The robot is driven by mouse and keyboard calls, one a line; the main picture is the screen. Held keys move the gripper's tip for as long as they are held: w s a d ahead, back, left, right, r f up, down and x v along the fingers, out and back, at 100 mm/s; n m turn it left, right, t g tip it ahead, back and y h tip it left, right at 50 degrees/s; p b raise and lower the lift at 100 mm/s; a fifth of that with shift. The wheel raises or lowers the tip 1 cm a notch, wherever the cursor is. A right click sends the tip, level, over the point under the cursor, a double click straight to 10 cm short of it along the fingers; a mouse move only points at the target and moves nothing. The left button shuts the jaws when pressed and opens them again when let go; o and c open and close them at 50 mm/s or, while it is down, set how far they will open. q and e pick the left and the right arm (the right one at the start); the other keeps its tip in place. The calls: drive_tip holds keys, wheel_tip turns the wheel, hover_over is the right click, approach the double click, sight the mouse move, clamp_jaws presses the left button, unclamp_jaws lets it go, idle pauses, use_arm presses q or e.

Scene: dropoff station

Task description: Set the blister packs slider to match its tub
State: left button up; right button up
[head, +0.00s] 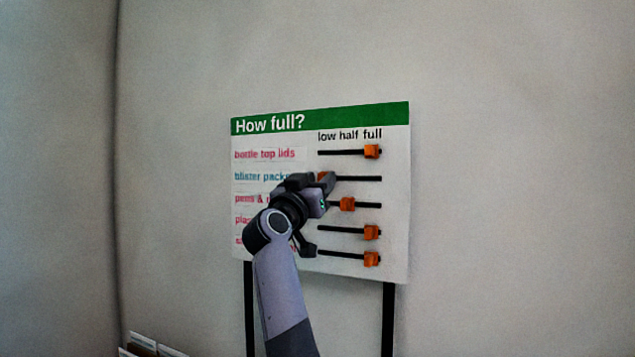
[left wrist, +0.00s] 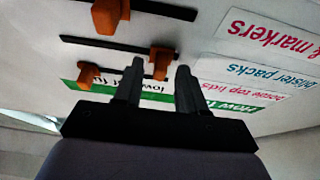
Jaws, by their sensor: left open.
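The "How full?" board (head: 400,240) stands against the wall in the head view. Its blister packs row (head: 258,176) has a black track (head: 362,179) with an orange slider knob (head: 322,176) at the low end, partly covered by my left gripper (head: 326,188). In the left wrist view, which shows the board upside down, my left gripper (left wrist: 160,72) is open. Its two dark fingers stand either side of the blister packs knob (left wrist: 163,57) in the picture; I cannot tell whether they touch it. No tub of blister packs is in view. My right gripper is not in view.
The bottle top lids knob (head: 372,151) is at full, just above. The pens knob (head: 347,204) is near half, just below. Two lower knobs (head: 371,232) (head: 372,258) are at full. Container edges (head: 142,341) show at the bottom left.

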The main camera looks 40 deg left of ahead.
use_arm(q)
clamp_jaws()
drive_tip(key=d, duration=0.1)
drive_tip(key=w+d, duration=0.1)
drive_tip(key=d, duration=0.3)
drive_tip(key=shift+w+p, duration=0.3)
drive_tip(key=shift+a, duration=0.1)
unclamp_jaws()
drive_tip(key=b+v, duration=0.2)
drive_tip(key=v, duration=0.5)
